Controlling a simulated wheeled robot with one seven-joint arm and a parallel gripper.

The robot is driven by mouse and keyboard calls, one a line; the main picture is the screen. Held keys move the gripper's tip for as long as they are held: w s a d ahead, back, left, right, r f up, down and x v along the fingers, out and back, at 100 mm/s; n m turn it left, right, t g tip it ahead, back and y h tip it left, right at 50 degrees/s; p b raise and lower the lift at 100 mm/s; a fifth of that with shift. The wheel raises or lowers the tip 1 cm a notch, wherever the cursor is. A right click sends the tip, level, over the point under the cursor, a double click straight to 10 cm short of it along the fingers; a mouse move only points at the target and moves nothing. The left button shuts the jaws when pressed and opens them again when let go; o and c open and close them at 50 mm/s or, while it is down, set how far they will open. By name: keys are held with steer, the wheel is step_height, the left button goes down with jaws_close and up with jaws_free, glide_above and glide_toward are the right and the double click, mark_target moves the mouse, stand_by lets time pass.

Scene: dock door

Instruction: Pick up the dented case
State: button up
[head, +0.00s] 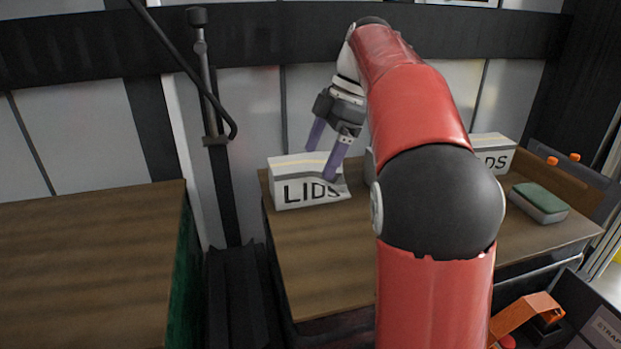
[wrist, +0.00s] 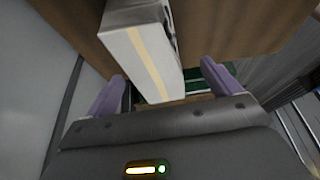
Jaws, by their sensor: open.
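A white case marked LIDS (head: 296,185) stands on the wooden bench; its right end looks crumpled, so it appears to be the dented case. My gripper (head: 322,160) is open, pointing down at this case, with its purple fingers close to the case top. In the wrist view the case (wrist: 140,60), with a tan tape stripe along its top, reaches into the gap between the open fingers (wrist: 163,85). A dark crease shows at its far right edge. I cannot tell whether a finger touches it.
A second white case (head: 496,153), lettering partly hidden, stands behind my arm on the right. A green-topped block (head: 540,203) sits near the bench's right end. Another wooden surface (head: 85,265) is at left, across a gap. An orange tool (head: 525,315) lies lower right.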

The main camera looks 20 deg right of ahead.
mark_target(312, 175)
steer(key=x, duration=0.3)
steer(key=b+x, duration=0.1)
steer(key=x, duration=0.1)
steer(key=shift+w+f, duration=0.25)
steer(key=shift+f, duration=0.15)
